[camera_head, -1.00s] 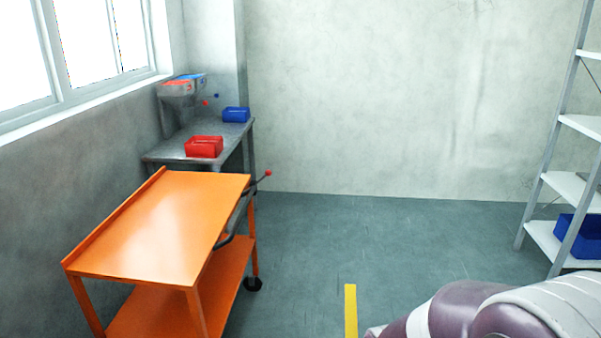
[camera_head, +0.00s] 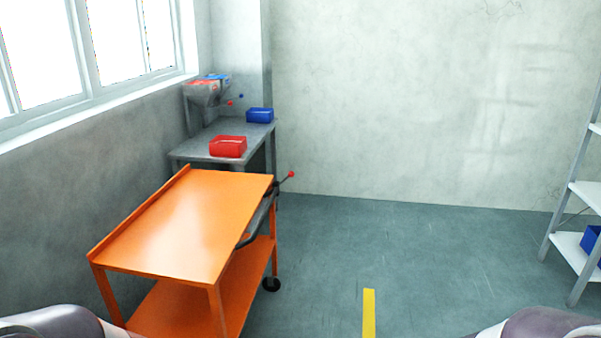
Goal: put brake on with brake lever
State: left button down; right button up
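An orange two-shelf cart (camera_head: 190,225) stands on black wheels at the left, in front of a grey bench. A dark lever with a red ball knob (camera_head: 291,174) sticks out at the cart's far right corner and tilts up to the right. A dark curved handle (camera_head: 255,222) runs along the cart's right side. Parts of my two arms show at the bottom left and bottom right edges. Both of my grippers are out of view.
The grey bench (camera_head: 190,150) holds a red bin (camera_head: 228,147), a blue bin (camera_head: 260,115) and a dispenser (camera_head: 205,95) with small red and blue knobs. A shelf rack (camera_head: 560,225) stands at the right. A yellow strip (camera_head: 369,312) marks the open floor between.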

aim_at(291, 174)
jog(key=i+z, duration=0.1)
jog(key=i, duration=2.1)
jog(key=i+j, duration=0.15)
jog(key=i, duration=2.05)
jog(key=l+z, duration=0.05)
jog(key=l, duration=0.1)
